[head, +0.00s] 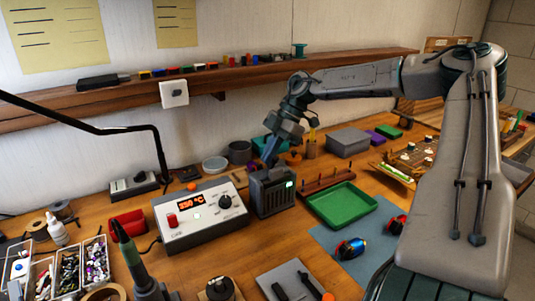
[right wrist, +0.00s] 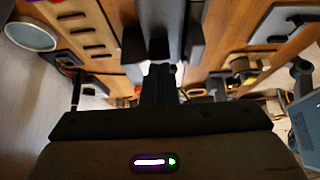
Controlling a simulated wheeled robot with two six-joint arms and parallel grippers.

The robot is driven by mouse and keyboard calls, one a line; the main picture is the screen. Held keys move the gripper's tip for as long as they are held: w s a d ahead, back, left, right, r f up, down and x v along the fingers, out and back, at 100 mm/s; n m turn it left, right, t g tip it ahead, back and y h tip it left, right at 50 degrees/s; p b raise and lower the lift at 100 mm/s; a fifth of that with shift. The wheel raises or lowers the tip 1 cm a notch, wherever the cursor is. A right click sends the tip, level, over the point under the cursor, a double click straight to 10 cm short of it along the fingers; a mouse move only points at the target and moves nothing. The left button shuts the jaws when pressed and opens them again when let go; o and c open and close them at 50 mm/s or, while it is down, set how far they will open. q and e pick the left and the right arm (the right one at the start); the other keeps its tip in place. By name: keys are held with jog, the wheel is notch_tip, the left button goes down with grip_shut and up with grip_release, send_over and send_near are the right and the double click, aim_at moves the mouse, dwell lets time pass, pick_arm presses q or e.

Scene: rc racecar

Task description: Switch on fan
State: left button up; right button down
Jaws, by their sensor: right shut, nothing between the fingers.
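The fan (head: 272,195) is a dark grey box with a ribbed front, standing upright on the workbench right of the soldering station. A small green light glows at its upper right front. My right gripper (head: 270,155) points down at the top of the fan, its fingertips close to the upper edge; I cannot tell whether they touch it. In the right wrist view its fingers (right wrist: 160,85) are together with nothing between them. The fan's switch is not clearly visible. My left gripper is not in view.
A soldering station (head: 201,216) with a lit orange display stands left of the fan. A green tray (head: 341,205) lies to its right, and a grey box (head: 347,142) stands behind. A wooden shelf (head: 230,77) runs along the wall above. Parts bins (head: 68,269) fill the front left.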

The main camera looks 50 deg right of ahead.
jog(key=shift+a+r, duration=0.1)
jog(key=shift+r, duration=0.2)
jog(key=shift+r+p, duration=0.6)
jog(key=shift+p, duration=0.05)
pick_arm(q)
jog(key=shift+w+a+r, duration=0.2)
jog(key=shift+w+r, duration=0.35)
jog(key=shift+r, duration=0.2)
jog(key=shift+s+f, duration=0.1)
